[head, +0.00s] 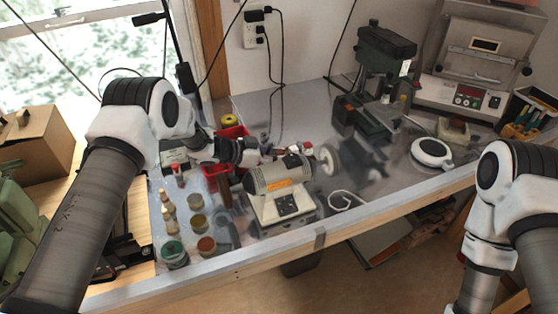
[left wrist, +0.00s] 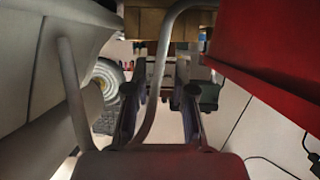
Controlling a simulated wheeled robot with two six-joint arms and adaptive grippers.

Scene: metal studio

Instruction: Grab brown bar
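My left gripper (head: 245,152) reaches in over the bench, just behind a grey bench motor with a polishing wheel (head: 282,174). In the left wrist view its two dark fingers (left wrist: 160,108) stand apart, with a gap between them. A curved grey rod or tube (left wrist: 158,75) crosses this view close to the camera. A dark brown upright piece (head: 225,192) stands left of the motor and may be the brown bar; I cannot tell for sure. A tan-brown block (left wrist: 158,22) shows beyond the fingers in the wrist view. My right arm is at the right edge; its gripper is out of frame.
A red bin (head: 232,132) stands close by the left gripper and fills the right of the wrist view (left wrist: 275,50). Several jars (head: 174,253) stand at the front left. A drill press (head: 383,55) and a furnace (head: 478,75) stand at the back.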

